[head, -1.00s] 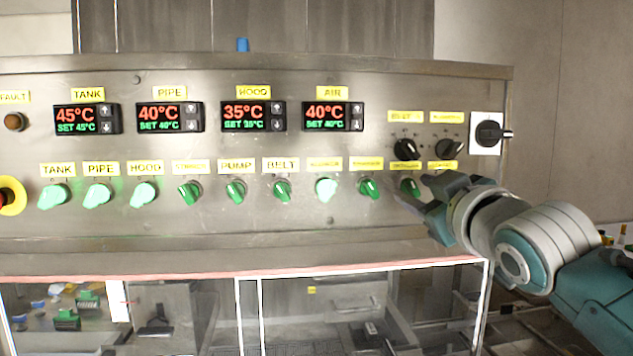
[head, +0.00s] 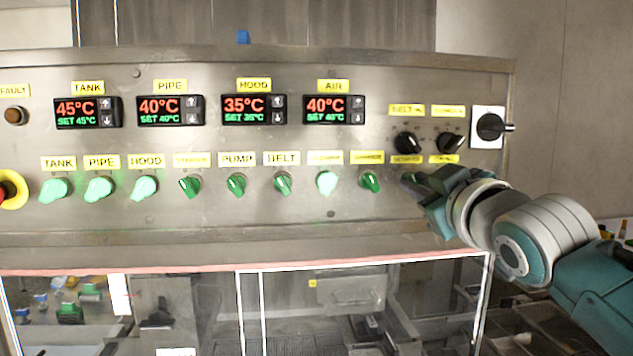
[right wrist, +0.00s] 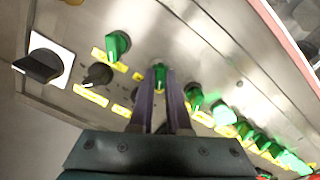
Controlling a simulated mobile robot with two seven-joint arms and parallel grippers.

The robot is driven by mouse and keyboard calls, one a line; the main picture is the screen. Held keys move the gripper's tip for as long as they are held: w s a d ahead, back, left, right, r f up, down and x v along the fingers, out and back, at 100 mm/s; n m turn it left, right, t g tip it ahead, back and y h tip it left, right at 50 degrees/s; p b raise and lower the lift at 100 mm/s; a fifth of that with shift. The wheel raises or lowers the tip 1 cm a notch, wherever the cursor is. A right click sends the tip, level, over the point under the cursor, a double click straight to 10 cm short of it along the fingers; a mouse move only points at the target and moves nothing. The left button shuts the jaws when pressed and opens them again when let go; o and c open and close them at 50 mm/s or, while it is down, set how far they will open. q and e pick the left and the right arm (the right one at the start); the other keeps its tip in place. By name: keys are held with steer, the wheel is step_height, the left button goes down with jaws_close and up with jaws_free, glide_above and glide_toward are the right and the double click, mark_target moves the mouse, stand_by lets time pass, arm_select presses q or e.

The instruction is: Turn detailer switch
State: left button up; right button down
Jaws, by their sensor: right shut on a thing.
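The detailer switch is a green knob under a yellow label (head: 407,159) at the right of the lower switch row. In the head view it is mostly hidden by my right gripper (head: 412,182), which reaches it from the right. In the right wrist view the detailer switch (right wrist: 160,73) shows as a green knob at the tips of my right gripper (right wrist: 162,88), whose two fingers are shut on it. The knob's exact angle is hard to tell. My left gripper is not in view.
Close by are the neighbouring green switch (head: 371,182), another green switch (right wrist: 117,45) on the other side, two black dials (head: 407,143) (head: 450,143) above, and a black rotary handle (head: 489,126) on a white plate. Clear panels (head: 365,264) lie below the steel control panel.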

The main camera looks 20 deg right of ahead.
stand_by(0.4)
steer(key=shift+m+p, duration=0.9)
steer(key=shift+m, duration=5.2)
steer(key=c, duration=0.9)
jaws_free()
